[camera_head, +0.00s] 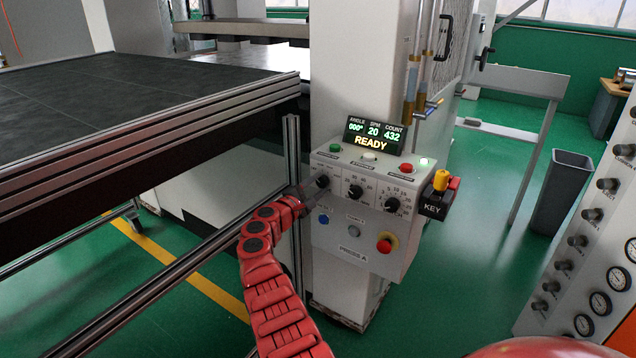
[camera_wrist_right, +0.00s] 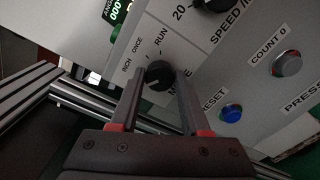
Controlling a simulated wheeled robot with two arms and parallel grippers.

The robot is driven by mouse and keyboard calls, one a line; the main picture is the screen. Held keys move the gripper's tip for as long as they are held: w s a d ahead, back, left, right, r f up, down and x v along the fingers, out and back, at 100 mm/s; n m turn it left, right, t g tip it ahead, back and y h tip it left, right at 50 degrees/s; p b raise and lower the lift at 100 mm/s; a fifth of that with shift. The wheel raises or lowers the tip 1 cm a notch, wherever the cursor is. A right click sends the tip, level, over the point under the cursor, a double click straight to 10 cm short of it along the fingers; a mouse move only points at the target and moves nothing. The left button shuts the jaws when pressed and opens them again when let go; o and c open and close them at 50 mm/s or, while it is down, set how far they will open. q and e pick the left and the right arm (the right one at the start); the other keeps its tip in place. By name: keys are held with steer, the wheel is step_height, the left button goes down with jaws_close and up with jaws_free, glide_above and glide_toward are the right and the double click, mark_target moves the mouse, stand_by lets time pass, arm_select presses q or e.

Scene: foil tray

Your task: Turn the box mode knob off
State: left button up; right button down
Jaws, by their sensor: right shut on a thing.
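The mode knob (camera_wrist_right: 158,72) is a small black dial on the grey control box (camera_head: 345,238). INCH, ONCE and RUN are printed around it, with MODE partly hidden below. My right gripper (camera_wrist_right: 161,84) is shut on the mode knob, one dark finger on each side. In the head view the right gripper (camera_head: 314,189) reaches the box's upper left dial from the lower left, and its fingers partly hide the knob. I cannot tell for sure which label the knob points to. My left gripper is not in view.
A display (camera_head: 373,136) reading READY tops the box. Two more black dials, a red button (camera_head: 385,243) and a KEY block (camera_head: 435,205) sit nearby. A metal frame post (camera_head: 293,170) stands close left of the box. Green floor is free to the right, before a grey bin (camera_head: 562,195).

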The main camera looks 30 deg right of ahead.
steer(key=shift+f+n, duration=0.1)
steer(key=shift+n, duration=0.4)
steer(key=shift+c, duration=1.8)
jaws_free()
steer(key=shift+s+a+p, duration=0.1)
steer(key=shift+a+p, duration=0.3)
steer(key=shift+a, duration=0.15)
steer(key=p+v, duration=0.1)
steer(key=v, duration=1.5)
steer(key=shift+s, duration=0.15)
steer(key=shift+a, duration=0.1)
